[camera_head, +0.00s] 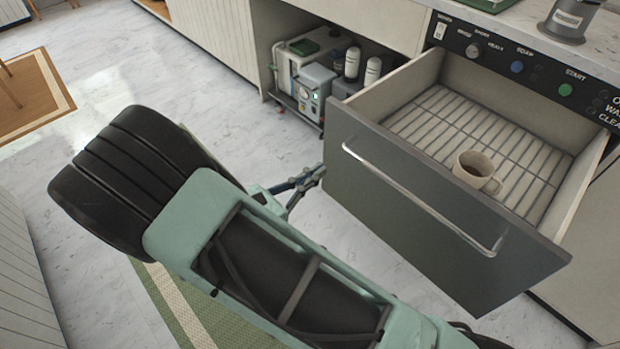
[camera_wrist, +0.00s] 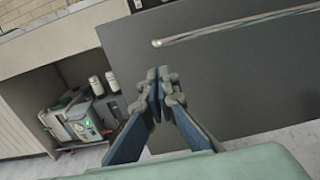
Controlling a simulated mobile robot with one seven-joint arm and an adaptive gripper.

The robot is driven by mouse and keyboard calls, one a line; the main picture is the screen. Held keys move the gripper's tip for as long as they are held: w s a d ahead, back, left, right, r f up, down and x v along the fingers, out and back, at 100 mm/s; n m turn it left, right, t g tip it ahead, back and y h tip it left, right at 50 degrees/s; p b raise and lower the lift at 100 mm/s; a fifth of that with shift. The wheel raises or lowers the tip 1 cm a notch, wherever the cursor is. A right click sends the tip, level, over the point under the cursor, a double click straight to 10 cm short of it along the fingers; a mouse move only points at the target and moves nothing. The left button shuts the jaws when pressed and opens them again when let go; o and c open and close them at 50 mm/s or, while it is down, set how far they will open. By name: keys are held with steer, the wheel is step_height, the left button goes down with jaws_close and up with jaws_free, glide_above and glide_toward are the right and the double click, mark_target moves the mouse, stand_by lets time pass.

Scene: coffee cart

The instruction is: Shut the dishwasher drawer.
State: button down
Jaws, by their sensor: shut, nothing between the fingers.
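The dishwasher drawer (camera_head: 440,215) is pulled open, with a dark grey front and a long metal bar handle (camera_head: 415,200). A wire rack lines its floor, and a mug (camera_head: 474,170) with dark contents stands on it toward the front. My gripper (camera_head: 320,172) is shut and empty, beside the left edge of the drawer front in the head view. I cannot tell whether the fingertips touch the front.
An open bay left of the drawer holds a machine (camera_head: 305,80) with bottles. The control panel (camera_head: 520,65) with buttons sits above the drawer. A metal canister (camera_head: 568,20) stands on the counter.

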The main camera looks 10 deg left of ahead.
mark_target(354, 145)
steer(key=b+x, duration=0.2)
steer(key=x, duration=0.7)
steer(key=shift+w+d, duration=0.15)
steer(key=shift+w+d, duration=0.1)
